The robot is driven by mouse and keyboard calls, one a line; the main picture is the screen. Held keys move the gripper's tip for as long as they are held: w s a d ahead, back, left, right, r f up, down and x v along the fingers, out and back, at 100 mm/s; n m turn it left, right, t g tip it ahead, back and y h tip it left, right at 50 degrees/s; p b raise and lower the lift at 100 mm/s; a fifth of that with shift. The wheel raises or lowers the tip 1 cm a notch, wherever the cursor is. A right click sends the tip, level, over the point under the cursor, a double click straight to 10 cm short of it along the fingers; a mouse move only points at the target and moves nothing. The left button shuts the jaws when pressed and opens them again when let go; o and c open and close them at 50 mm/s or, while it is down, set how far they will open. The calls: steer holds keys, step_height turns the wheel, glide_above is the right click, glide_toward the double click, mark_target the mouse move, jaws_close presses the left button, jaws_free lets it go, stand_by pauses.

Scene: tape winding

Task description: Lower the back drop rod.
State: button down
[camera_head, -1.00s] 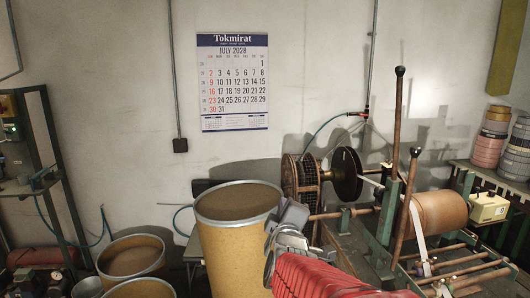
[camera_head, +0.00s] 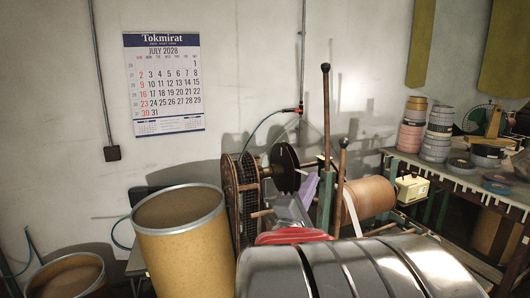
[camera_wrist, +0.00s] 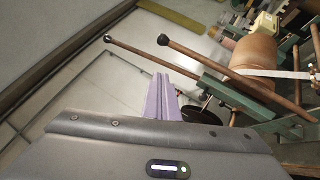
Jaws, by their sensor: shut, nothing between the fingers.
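The back drop rod (camera_head: 326,115) is a brown rod with a black knob. It stands upright near a green post in the head view. It also runs slanting across the wrist view (camera_wrist: 150,58). A second, nearer drop rod (camera_head: 340,185) stands upright to its right and looks shorter in the head view; its knob is larger in the wrist view (camera_wrist: 205,62). My gripper (camera_head: 308,190) is shut and empty, left of both rods in the head view. Its purple fingers also show in the wrist view (camera_wrist: 160,97), below the rods and apart from them.
A brown roll (camera_head: 370,196) sits right of the rods, with a pale tape strip. A black-flanged reel (camera_head: 284,168) is behind my gripper. A tan drum (camera_head: 180,228) stands at left. A bench (camera_head: 465,185) with tape rolls is at right.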

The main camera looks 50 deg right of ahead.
steer(key=s+x, duration=0.2)
steer(key=x, duration=1.1)
steer(key=shift+s+r, duration=0.25)
steer(key=shift+r, duration=0.05)
steer(key=shift+d, duration=0.1)
